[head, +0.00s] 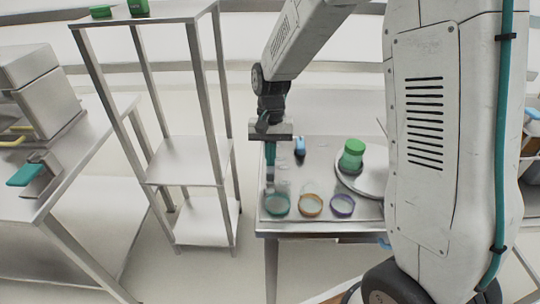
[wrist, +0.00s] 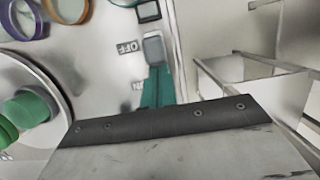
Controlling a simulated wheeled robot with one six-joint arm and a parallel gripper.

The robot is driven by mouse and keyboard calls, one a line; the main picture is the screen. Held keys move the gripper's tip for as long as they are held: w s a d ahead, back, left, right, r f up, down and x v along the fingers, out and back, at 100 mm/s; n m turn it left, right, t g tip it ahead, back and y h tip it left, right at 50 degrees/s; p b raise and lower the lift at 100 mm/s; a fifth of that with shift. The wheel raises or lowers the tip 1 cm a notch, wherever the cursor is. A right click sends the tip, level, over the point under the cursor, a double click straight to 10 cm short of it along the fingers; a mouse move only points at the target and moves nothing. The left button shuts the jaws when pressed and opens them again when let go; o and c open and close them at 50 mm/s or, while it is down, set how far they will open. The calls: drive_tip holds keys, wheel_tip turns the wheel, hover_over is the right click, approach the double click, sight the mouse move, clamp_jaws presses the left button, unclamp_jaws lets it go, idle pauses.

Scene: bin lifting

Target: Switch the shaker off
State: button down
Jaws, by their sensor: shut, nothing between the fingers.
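My gripper (head: 270,186) points down over the left part of the metal bench top (head: 322,222), left of the shaker's round plate (head: 372,184). Its teal fingers with grey tips are shut and empty. In the wrist view the fingertips (wrist: 153,47) are beside the panel's OFF label (wrist: 127,47); an ON label (wrist: 137,85) is partly covered by the fingers. I cannot make out the switch lever; the fingers hide the area by the labels, and contact cannot be told. A green-lidded container (head: 352,155) stands on the shaker plate and also shows in the wrist view (wrist: 28,108).
Green (head: 277,204), orange (head: 310,204) and purple (head: 342,205) rings lie along the bench's front. A blue and black item (head: 300,147) lies behind. A metal shelf rack (head: 188,160) stands left, with a floor gap between. A dark-framed square (wrist: 148,12) is near the fingertips.

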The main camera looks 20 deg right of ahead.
drive_tip(key=v, duration=0.7)
drive_tip(key=shift+r, duration=0.4)
drive_tip(key=shift+w, duration=0.1)
drive_tip(key=s+d+r+n+t, duration=0.1)
drive_tip(key=s+r, duration=0.2)
drive_tip(key=s, duration=0.6)
drive_tip(key=s+d+r+n+t, duration=0.1)
drive_tip(key=s+d+r+n, duration=0.1)
drive_tip(key=s, duration=0.7)
drive_tip(key=s+d+r+n+t+h, duration=0.1)
drive_tip(key=s+r, duration=0.4)
drive_tip(key=s, duration=0.4)
drive_tip(key=shift+s+t, duration=0.25)
drive_tip(key=shift+t, duration=0.15)
drive_tip(key=shift+d, duration=0.15)
